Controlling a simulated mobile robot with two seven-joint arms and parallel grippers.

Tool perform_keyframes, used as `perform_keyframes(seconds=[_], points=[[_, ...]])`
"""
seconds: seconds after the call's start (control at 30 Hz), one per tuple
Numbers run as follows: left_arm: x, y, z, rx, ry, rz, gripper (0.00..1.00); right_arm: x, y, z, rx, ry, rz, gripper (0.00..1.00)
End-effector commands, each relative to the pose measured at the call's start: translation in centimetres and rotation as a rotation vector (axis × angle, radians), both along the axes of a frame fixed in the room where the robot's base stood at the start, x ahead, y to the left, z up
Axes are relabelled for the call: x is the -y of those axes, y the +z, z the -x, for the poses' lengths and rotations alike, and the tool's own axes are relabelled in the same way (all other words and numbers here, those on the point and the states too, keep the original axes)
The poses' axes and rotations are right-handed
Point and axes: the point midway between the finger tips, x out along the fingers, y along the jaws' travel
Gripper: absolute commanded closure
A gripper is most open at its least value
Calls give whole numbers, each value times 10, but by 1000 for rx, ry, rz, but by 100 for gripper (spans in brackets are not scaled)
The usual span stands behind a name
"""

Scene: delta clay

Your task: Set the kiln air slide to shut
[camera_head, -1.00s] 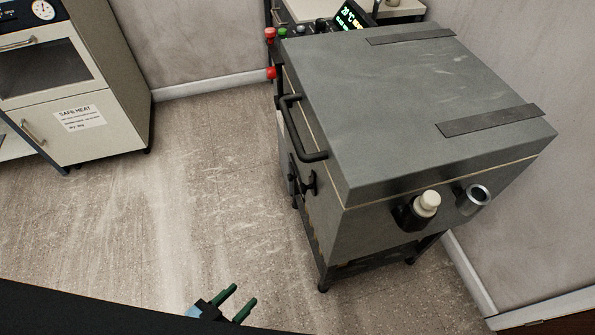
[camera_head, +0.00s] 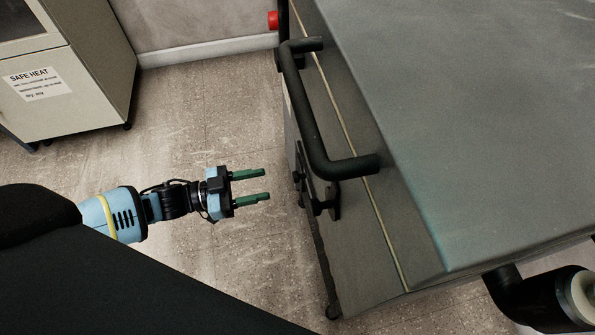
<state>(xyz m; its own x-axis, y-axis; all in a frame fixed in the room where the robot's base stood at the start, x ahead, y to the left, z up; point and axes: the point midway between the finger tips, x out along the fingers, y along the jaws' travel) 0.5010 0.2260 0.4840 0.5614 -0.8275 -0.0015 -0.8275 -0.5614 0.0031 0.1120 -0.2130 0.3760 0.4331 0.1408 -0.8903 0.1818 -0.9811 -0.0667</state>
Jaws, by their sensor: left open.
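The kiln (camera_head: 470,130) is a large grey box with a lid, filling the right side of the head view. On its left-hand face, below the black bar handle (camera_head: 315,125), are small dark fittings (camera_head: 327,203); they may be the air slide, but its setting cannot be told. My left gripper (camera_head: 267,184) is open and empty, its two green fingers pointing right toward that face. It is apart from the fittings, with a gap of floor showing between. My right gripper is not in view.
A black elbow pipe with a pale end (camera_head: 540,300) sticks out at the kiln's lower right. A red knob (camera_head: 273,20) is at the top. A cabinet labelled "SAFE HEAT" (camera_head: 65,85) stands upper left. Floor (camera_head: 200,110) between is clear.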

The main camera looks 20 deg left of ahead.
Motion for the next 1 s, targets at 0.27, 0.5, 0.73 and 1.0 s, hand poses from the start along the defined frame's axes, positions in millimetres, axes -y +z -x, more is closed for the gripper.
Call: perform_keyframes(seconds=[0.27,0.5,0.73,1.0], points=[[3,1,-4,3,-4,1,53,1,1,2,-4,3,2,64],[30,1,-22,3,-3,4,53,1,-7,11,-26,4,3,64],[55,0,-39,3,-2,2,53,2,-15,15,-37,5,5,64],[65,0,-45,1,-2,0,53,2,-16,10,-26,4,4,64]])
